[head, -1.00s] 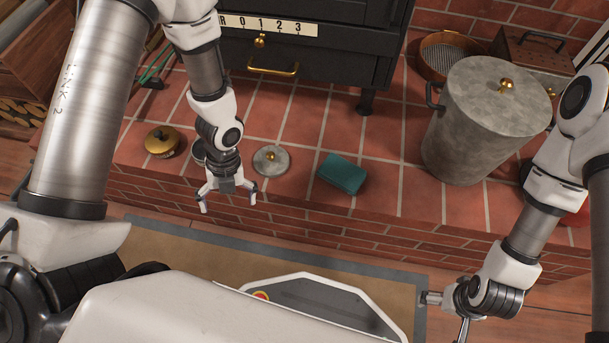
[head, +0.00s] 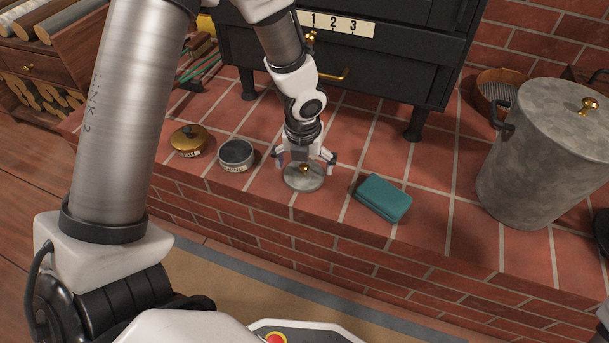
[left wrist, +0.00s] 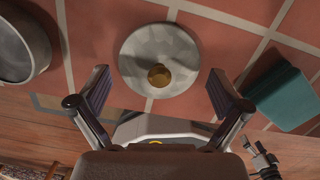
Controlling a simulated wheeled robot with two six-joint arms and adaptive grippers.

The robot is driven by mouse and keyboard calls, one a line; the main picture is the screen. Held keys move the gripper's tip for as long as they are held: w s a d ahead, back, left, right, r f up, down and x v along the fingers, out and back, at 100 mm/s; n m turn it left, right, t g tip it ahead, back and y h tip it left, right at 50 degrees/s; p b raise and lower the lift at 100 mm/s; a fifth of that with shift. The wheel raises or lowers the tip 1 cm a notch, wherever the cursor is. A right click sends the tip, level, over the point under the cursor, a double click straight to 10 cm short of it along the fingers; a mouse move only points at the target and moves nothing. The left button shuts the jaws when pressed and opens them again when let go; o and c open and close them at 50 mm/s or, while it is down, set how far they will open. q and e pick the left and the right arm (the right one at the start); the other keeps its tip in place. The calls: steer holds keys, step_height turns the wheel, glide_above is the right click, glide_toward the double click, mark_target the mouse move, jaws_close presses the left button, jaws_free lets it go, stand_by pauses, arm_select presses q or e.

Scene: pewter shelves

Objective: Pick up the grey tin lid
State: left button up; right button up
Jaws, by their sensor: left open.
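The grey tin lid (head: 303,179) is a round disc with a small brass knob, lying flat on the red tiled ledge. It also shows in the left wrist view (left wrist: 140,60), ahead of the fingers. My left gripper (head: 305,163) is open and points down over the lid, with its fingers spread to either side. In the left wrist view the gripper (left wrist: 160,95) has nothing between its fingers, and the knob appears just beyond the fingertips, roughly centred. I cannot tell the exact height above the lid.
A teal sponge or cloth (head: 383,198) lies to the right. A large grey lidded bin (head: 540,150) stands far right. The black stove (head: 400,60) is behind.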

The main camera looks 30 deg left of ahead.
arm_select(q)
steer(key=shift+f, duration=0.3)
steer(key=shift+s, duration=0.1)
steer(key=c, duration=1.9)
jaws_close()
arm_select(e)
steer(key=shift+f, duration=0.3)
arm_select(q)
steer(key=shift+s, duration=0.1)
arm_select(e)
steer(key=shift+r, duration=0.1)
